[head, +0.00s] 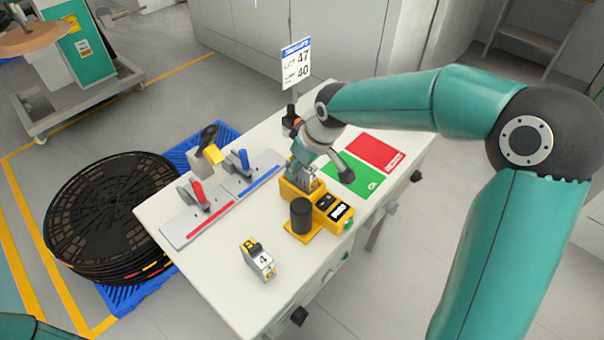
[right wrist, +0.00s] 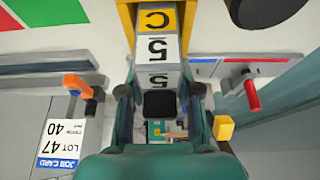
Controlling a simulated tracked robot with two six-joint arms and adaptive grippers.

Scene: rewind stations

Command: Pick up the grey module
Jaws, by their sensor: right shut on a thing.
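The grey module (right wrist: 157,50) bears a "5" label and a yellow "C" end in the right wrist view. My right gripper (right wrist: 160,100) has a finger on each side of its near part and is shut on it. In the head view my right gripper (head: 305,178) is over the back of a yellow fixture (head: 330,212), and the module there is mostly hidden by the gripper. A yellow edge frames the module's "C" end; I cannot tell whether it rests in the fixture. A second grey module (head: 261,262) marked "4" stands apart near the table's front. My left gripper is out of view.
The white table (head: 215,285) also holds a black cylinder (head: 301,215), red and blue clamp bars (head: 195,222), a green pad (head: 352,178), a red pad (head: 375,152) and a job card (head: 296,63) on a post. Black reels (head: 110,205) lie on a blue pallet at left.

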